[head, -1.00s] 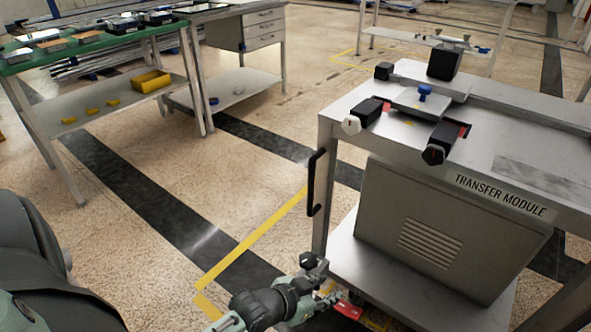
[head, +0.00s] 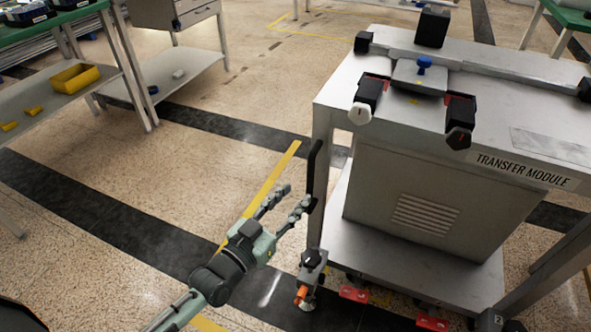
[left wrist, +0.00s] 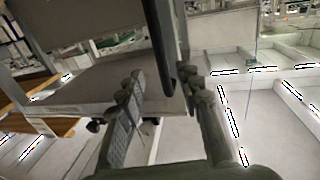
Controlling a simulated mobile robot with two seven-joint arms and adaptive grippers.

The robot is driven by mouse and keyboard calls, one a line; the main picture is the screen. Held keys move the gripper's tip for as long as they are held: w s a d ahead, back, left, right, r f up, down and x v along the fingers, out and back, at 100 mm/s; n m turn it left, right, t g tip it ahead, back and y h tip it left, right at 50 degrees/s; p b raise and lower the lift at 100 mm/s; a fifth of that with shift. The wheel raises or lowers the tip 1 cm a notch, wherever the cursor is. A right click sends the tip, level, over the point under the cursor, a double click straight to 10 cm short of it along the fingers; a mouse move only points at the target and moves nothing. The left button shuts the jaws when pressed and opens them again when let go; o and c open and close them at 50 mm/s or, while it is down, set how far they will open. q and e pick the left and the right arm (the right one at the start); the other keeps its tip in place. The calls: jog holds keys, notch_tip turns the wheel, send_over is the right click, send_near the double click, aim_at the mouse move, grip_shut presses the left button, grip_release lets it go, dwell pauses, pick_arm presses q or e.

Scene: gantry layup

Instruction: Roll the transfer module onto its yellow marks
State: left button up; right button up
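The transfer module (head: 425,200) is a grey steel cart with a labelled top rail and a lower shelf. A black upright handle (head: 313,175) is on its left front leg. My left gripper (head: 290,197) is open beside the lower part of the handle. In the left wrist view, the handle (left wrist: 160,45) comes down between the spread fingers (left wrist: 160,90); contact cannot be told. A yellow floor mark (head: 270,185) runs left of the cart, with another piece (head: 207,324) at the bottom edge. My right gripper is out of view.
A foot with an orange tip (head: 302,294) is at the cart's left front corner, near red pedals (head: 353,293). A table with a yellow bin (head: 82,77) and a drawer bench (head: 178,75) stand at left. The floor between is clear.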

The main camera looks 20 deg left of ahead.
aim_at(308, 180)
pick_arm(q)
jog(key=x, duration=0.8)
jog(key=shift+a+r, duration=0.1)
jog(key=shift+r, duration=0.05)
jog(key=shift+c, duration=0.5)
grip_shut()
